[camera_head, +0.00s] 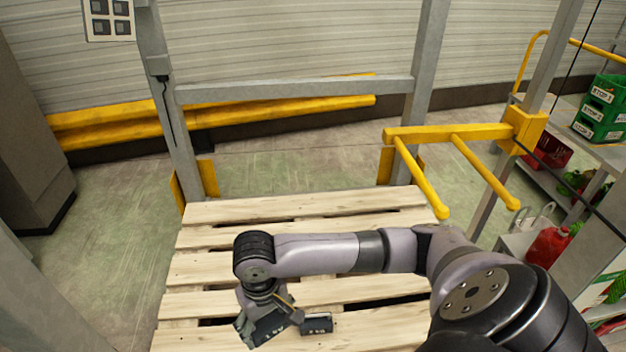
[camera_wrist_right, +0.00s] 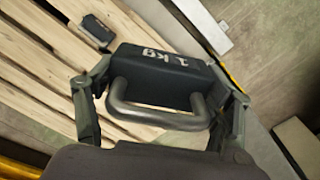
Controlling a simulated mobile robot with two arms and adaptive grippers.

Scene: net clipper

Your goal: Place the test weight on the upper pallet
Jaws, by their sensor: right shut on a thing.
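The test weight (camera_wrist_right: 165,75) is a dark block with a grey bar handle and a white kg marking. My right gripper (camera_head: 262,318) is shut on it, with a finger at either end of the block in the right wrist view. The held weight (camera_head: 269,330) shows partly under the gripper in the head view, over the front part of the wooden pallet (camera_head: 290,208). I cannot tell whether it touches the boards. Only one pallet shows. My left gripper is not in view.
A second, smaller-looking dark weight (camera_head: 317,323) lies on the pallet just right of the held one; it also shows in the right wrist view (camera_wrist_right: 97,31). Grey posts and a yellow bar frame (camera_head: 450,132) stand behind and right. The pallet's far boards are clear.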

